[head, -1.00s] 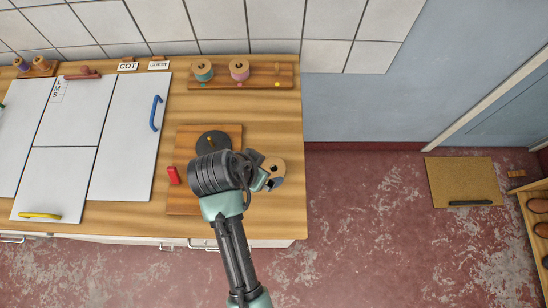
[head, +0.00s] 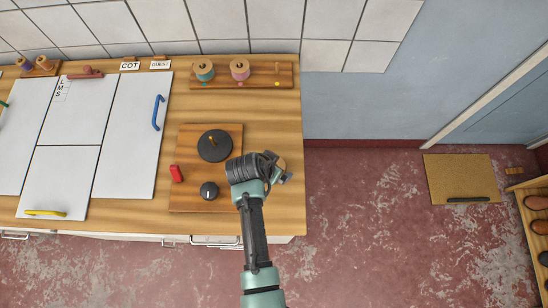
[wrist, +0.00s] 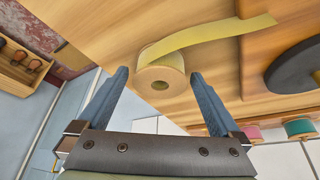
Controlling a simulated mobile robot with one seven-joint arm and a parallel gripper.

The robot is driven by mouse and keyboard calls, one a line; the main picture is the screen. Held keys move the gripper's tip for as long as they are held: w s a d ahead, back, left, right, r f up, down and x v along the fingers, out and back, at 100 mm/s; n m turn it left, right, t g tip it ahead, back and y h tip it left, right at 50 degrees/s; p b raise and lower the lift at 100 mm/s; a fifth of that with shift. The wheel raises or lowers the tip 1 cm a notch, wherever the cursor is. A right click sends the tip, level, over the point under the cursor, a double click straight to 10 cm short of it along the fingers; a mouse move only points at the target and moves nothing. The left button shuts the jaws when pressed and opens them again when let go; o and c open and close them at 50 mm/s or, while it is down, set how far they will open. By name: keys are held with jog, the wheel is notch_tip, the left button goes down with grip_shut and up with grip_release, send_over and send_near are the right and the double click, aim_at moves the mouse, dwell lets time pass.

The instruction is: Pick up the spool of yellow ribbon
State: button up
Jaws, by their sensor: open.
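The spool of yellow ribbon (wrist: 161,72) lies on the wooden counter in the wrist view, its round end with a dark centre hole facing the camera. A loose yellow-green tail (wrist: 215,38) runs off it to the right. My gripper (wrist: 159,78) is open, with one finger to each side of the spool and visible gaps between. In the head view my gripper (head: 279,173) is over the counter's right edge and hides most of the spool (head: 282,163).
Left of my gripper is a wooden board with a dark disc (head: 214,146), a black knob (head: 208,190) and a red switch (head: 176,173). A rack (head: 240,85) with teal and pink spools stands at the back. The counter ends just right of my gripper.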

jog(key=shift+w+d+f, duration=0.1)
jog(key=shift+f, duration=0.15)
jog(key=c, duration=1.4)
